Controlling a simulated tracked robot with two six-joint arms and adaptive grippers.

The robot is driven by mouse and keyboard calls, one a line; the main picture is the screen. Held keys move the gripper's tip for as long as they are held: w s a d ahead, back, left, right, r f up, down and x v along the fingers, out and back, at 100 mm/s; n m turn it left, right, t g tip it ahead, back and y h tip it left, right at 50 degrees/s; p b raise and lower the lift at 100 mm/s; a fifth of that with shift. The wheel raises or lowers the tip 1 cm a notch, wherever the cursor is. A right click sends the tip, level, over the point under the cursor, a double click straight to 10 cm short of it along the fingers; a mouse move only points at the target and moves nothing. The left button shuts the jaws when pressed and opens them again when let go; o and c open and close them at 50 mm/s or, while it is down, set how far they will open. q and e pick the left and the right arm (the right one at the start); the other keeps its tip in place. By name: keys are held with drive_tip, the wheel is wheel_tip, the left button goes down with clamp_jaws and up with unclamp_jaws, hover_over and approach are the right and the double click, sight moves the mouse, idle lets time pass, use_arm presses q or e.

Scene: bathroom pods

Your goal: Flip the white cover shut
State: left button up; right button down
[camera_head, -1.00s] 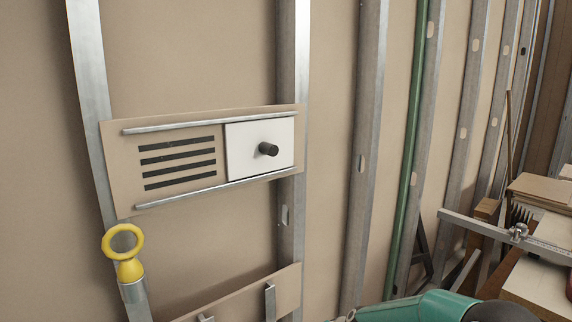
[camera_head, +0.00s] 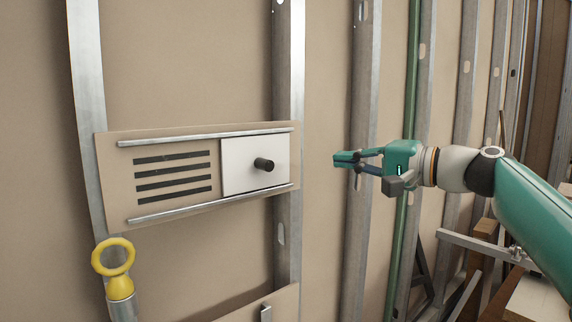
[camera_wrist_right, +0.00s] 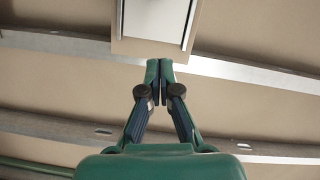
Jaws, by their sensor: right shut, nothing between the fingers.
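The white cover (camera_head: 240,167) is a flat square plate with a black knob (camera_head: 264,164). It sits between two metal rails at the right end of a beige panel, beside several dark vent slots (camera_head: 174,172) that are uncovered. In the right wrist view the white cover (camera_wrist_right: 153,18) shows at the top, ahead of the fingertips. My right gripper (camera_head: 336,159) is shut and empty, to the right of the cover and apart from it; its fingers meet in the right wrist view (camera_wrist_right: 159,66). My left gripper is not in view.
Metal studs (camera_head: 288,100) run up the wall behind and beside the panel (camera_head: 116,205). A yellow ring (camera_head: 113,257) on a pipe stands below left. Planks and a metal bar (camera_head: 480,247) lie at lower right. The space before the panel is clear.

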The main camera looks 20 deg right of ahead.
drive_tip(key=shift+w+a, duration=0.1)
drive_tip(key=p, duration=0.3)
approach(287, 163)
drive_tip(key=w+a, duration=0.1)
drive_tip(key=w+a+r, duration=0.2)
drive_tip(key=a, duration=0.1)
drive_tip(key=shift+w, duration=0.15)
drive_tip(key=a, duration=0.2)
drive_tip(key=s+a+f+b, duration=0.1)
drive_tip(key=shift+s+a, duration=0.1)
drive_tip(key=shift+a, duration=0.3)
